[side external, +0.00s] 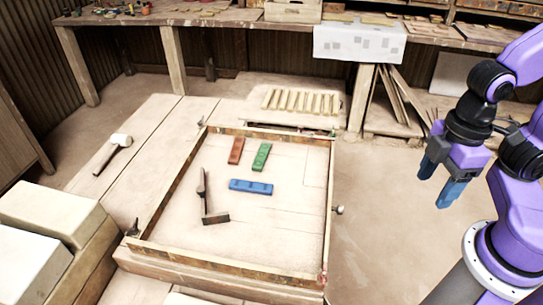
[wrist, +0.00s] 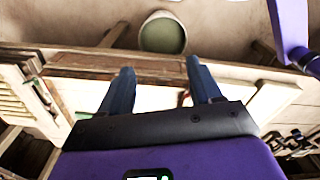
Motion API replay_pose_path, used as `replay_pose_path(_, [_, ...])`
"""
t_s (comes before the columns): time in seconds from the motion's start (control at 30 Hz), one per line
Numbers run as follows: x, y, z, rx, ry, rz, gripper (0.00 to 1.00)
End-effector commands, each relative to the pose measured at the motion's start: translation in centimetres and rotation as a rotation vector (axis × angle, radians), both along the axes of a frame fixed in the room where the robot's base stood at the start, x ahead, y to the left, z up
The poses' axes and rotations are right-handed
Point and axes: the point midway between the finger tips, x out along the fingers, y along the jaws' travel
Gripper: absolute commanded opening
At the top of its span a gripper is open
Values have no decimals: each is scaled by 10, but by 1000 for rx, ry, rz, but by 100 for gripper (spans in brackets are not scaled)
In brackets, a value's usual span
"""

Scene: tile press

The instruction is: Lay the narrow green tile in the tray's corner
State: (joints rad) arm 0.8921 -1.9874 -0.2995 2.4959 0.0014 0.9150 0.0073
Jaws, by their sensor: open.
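The narrow green tile (side external: 261,156) lies flat inside the tray, near its far side. The tray is a wooden frame (side external: 160,212) with a pale, dusty floor. A red-brown tile (side external: 236,151) lies just left of the green one, and a blue tile (side external: 251,187) lies nearer the front. My gripper (side external: 437,182) hangs in the air to the right of the tray, apart from every tile. Its two blue fingers are spread and empty, and they also show in the wrist view (wrist: 160,92). No tile can be made out in the wrist view.
A hammer (side external: 204,200) lies in the tray left of the blue tile. A mallet (side external: 114,153) lies on the boards outside. A slatted rack (side external: 300,102) sits beyond the far rail. Pale blocks (side external: 45,215) stand at the left. The tray's right part is clear.

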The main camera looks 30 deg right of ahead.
Motion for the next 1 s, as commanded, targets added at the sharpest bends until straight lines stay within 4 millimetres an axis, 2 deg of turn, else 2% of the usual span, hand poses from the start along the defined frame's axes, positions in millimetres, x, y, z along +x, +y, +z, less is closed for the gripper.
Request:
replay_pose_path(0.13, [22, 17, 6, -2, -4, -99, 64])
replay_pose_path(0.27, [60, 44, 13, -4, -13, -270, 64])
replay_pose_path(0.6, [176, 102, 22, -6, -41, -759, 64])
replay_pose_path(0.8, [245, 123, 18, -4, -61, -1048, 64])
replay_pose_path(1.0, [311, 133, 8, 0, -83, -1338, 64])
